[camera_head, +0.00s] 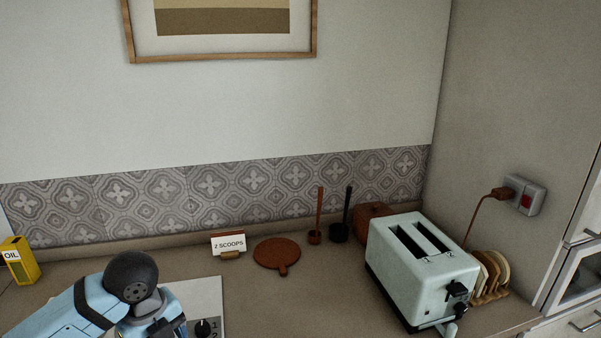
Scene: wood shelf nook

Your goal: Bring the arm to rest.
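My light blue left arm (65,318) comes in at the lower left, with a round black joint (132,277) at its top. Past this joint the arm bends down and leaves the picture at the bottom edge. Its fingers do not show, so I cannot see what it holds.
The arm hides part of a white panel (200,295) with a black knob. Behind stand a "2 SCOOPS" card (228,244), a round brown board (277,254) and two scoops. A pale green toaster (420,270) and a yellow OIL tin (20,262) stand at the sides.

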